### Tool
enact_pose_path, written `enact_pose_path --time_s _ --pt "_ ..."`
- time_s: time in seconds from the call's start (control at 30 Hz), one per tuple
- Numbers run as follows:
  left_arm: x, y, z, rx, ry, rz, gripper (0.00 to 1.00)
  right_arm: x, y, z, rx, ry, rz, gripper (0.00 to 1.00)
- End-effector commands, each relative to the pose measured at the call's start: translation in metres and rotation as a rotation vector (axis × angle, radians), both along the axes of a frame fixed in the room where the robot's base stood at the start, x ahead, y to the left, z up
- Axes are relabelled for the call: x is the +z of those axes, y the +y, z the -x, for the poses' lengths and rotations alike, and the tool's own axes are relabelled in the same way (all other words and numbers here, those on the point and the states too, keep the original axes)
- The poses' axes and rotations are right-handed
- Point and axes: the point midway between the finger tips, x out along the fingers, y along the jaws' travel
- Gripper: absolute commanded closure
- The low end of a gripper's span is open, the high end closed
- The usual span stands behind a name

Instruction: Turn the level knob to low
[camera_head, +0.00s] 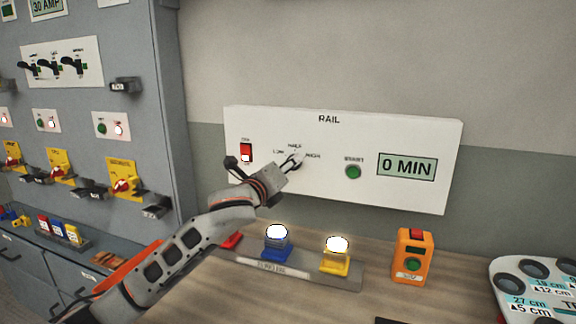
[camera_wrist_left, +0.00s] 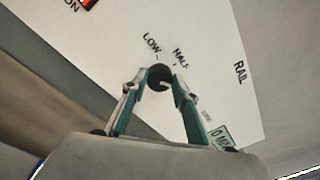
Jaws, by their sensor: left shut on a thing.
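The level knob (camera_wrist_left: 159,76) is a dark round knob on the white RAIL panel (camera_head: 330,190). The labels LOW, HALF and HIGH are arranged around it. My left gripper (camera_head: 292,163) is at the knob in the head view, with its fingers covering most of it. In the left wrist view the two fingers of this gripper (camera_wrist_left: 160,84) are closed on opposite sides of the knob. I cannot tell clearly which label the knob points to. My right gripper is in neither view.
A red switch (camera_head: 246,152) is left of the knob. A green START button (camera_head: 353,171) and a "0 MIN" display (camera_head: 407,166) are to its right. Below stand blue (camera_head: 276,248) and yellow (camera_head: 335,262) lit items and an orange box (camera_head: 412,257).

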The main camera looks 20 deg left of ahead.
Motion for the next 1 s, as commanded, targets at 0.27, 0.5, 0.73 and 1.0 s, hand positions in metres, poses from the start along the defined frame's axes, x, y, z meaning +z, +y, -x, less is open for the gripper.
enact_pose_path --time_s 0.27,0.5,0.73,1.0 --pt "0.005 0.0 0.0 0.001 0.007 0.09 0.93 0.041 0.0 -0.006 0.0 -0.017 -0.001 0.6" --pt "0.001 0.0 0.0 0.001 0.015 0.228 0.93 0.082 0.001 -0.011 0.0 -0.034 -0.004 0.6" --pt "-0.003 0.0 0.0 0.001 0.021 0.404 0.93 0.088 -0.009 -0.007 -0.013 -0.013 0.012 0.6" --pt "-0.006 0.0 0.0 0.001 0.028 0.664 0.93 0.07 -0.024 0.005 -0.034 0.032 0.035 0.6"
